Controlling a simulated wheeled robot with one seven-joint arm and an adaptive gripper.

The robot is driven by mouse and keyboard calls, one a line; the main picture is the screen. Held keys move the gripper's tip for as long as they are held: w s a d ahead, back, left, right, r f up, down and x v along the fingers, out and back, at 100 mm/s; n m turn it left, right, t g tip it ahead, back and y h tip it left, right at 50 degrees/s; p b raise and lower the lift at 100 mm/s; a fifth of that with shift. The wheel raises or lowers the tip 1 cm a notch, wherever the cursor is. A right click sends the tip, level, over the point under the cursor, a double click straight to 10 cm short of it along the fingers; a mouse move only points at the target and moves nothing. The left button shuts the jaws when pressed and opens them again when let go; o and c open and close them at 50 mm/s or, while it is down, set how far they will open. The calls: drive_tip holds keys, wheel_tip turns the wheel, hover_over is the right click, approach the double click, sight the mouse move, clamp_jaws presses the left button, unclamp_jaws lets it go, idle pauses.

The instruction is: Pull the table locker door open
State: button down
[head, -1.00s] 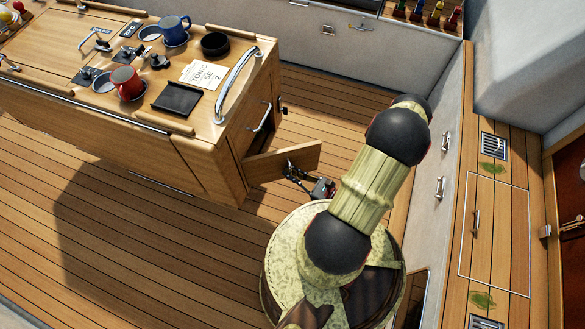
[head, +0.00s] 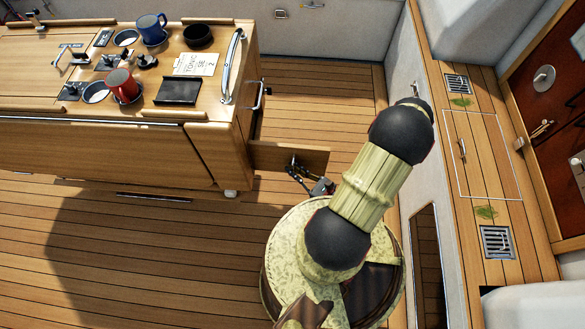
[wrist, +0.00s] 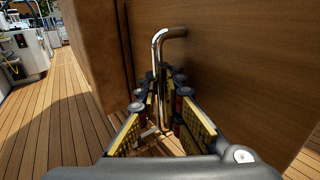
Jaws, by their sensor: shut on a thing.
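The table locker door (head: 278,156), a brown wooden panel, stands swung out from the right end of the wooden table (head: 150,158). My gripper (head: 294,164) is at the outer face of the door in the head view, where the handle is too small to make out clearly. In the wrist view the bent chrome handle (wrist: 160,52) stands out from the door panel (wrist: 235,75). My gripper (wrist: 163,98) is shut around the upright bar of the handle there. The lower end of the handle is partly hidden by the fingers.
The table top carries a blue mug (head: 151,28), a red mug (head: 122,84), a black bowl (head: 198,37) and a black tray (head: 178,91). A chrome rail (head: 233,66) rises at its right end. A bench (head: 482,160) bounds the right. Plank floor (head: 130,250) in front is clear.

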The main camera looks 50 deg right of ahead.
drive_tip(key=shift+s, duration=0.1)
idle(0.3)
drive_tip(key=c, duration=2.3)
unclamp_jaws()
drive_tip(key=shift+s, duration=0.15)
drive_tip(key=shift+s+d, duration=0.15)
drive_tip(key=shift+s, duration=1.7)
drive_tip(key=shift+s+d, duration=0.1)
drive_tip(key=shift+s, duration=1.7)
